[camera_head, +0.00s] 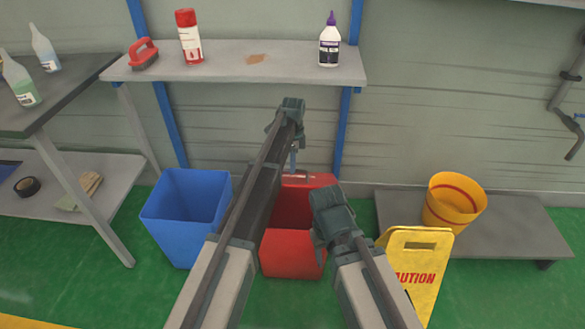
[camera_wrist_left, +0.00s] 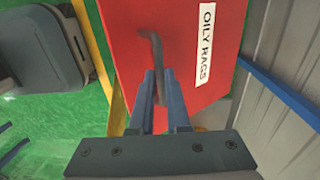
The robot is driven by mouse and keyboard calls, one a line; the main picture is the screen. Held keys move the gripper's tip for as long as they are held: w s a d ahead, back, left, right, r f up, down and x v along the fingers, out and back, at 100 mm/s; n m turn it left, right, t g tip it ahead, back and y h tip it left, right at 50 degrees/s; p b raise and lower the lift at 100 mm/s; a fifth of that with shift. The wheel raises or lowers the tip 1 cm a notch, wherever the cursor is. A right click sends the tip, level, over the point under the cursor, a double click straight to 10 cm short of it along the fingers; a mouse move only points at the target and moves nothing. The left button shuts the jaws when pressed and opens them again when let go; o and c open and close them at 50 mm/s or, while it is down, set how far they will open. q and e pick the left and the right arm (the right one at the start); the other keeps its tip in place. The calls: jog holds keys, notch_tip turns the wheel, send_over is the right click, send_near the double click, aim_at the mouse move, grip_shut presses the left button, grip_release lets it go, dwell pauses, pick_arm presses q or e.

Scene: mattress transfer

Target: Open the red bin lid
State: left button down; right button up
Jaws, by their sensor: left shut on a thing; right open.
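The red bin (camera_head: 292,262) stands on the green floor below the shelf, and its dark inside shows from above. Its red lid (camera_head: 318,181) is raised at the back of the bin. In the left wrist view the lid (camera_wrist_left: 195,30) carries a white "OILY RAGS" label (camera_wrist_left: 206,45) and a grey bent handle (camera_wrist_left: 157,50). My left gripper (camera_head: 293,165) is shut on this handle; its two blue fingers (camera_wrist_left: 161,95) lie on either side of it. My left arm hides part of the bin. My right gripper (camera_head: 318,243) is open and empty, in front of the bin's right side.
A blue bin (camera_head: 185,215) stands left of the red bin. A yellow caution sign (camera_head: 416,262) and a yellow bucket (camera_head: 452,203) on a low grey platform (camera_head: 512,225) are to the right. The shelf (camera_head: 225,66) with bottles and a brush is above.

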pick_arm(q)
jog(key=shift+w, duration=0.6)
jog(key=c, duration=0.9)
grip_release()
jog(key=shift+w+f, duration=0.15)
jog(key=shift+f, duration=0.1)
jog(key=shift+s, duration=0.2)
jog(key=shift+r, duration=0.15)
jog(key=shift+r+p, duration=0.5)
jog(key=shift+p, duration=0.15)
jog(key=r+p, duration=1.2)
jog(key=shift+w+r, duration=0.25)
jog(key=shift+w, duration=0.15)
